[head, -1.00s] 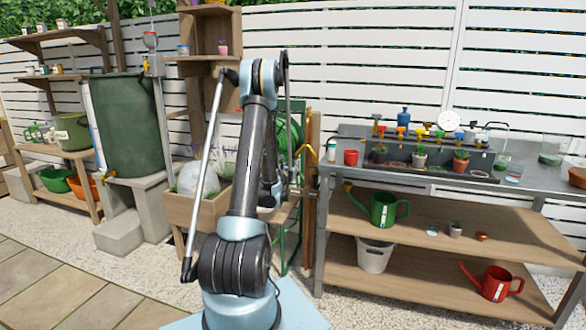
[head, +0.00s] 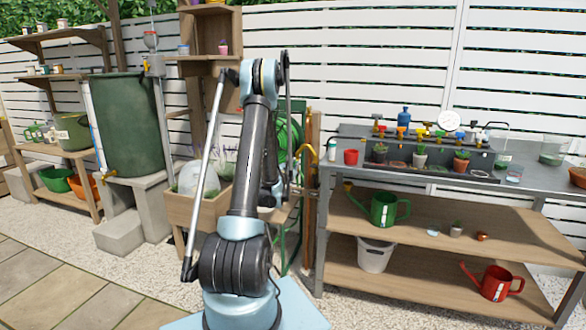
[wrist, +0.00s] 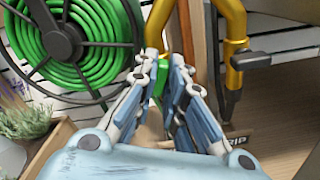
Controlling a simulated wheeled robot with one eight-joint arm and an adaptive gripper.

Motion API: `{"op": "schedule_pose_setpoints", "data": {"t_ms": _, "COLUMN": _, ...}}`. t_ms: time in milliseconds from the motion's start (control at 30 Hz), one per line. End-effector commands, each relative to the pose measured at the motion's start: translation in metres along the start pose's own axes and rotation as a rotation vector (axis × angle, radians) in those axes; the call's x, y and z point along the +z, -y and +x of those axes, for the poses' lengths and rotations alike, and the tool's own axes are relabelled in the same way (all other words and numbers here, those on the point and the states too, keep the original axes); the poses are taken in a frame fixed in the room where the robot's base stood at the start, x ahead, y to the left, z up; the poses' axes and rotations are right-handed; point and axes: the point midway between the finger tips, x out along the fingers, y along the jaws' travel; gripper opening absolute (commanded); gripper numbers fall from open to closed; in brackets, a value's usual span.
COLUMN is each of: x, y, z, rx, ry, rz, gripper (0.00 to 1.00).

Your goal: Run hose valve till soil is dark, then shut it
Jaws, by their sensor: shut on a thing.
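In the wrist view my gripper (wrist: 166,66) has its two fingers close together, with a small green piece (wrist: 158,88) showing between them. I cannot tell whether this piece is the hose valve. A yellow pipe (wrist: 236,45) with a black lower part stands just right of the fingers, and another yellow length (wrist: 157,22) runs down to the fingertips. The green hose is coiled on a reel (wrist: 85,40) at the left. In the head view my arm hides the gripper, near the reel (head: 288,135) and yellow pipe (head: 299,160). No soil shows clearly enough to judge its colour.
A wooden planter (head: 186,212) with lavender stands left of my arm. A dark green barrel (head: 125,125) stands on concrete blocks behind it. The potting bench (head: 345,160) at the right holds pots and a black trough. Gravel lies between.

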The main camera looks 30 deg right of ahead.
Motion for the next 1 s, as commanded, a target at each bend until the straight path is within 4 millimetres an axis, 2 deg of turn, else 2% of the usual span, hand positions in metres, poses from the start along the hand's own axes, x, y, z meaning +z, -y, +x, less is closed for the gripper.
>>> {"op": "schedule_pose_setpoints", "data": {"t_ms": 1000, "x": -0.0011, "y": 0.0053, "z": -0.0007, "rx": -0.002, "ry": 0.002, "rz": 0.929, "gripper": 0.0}}
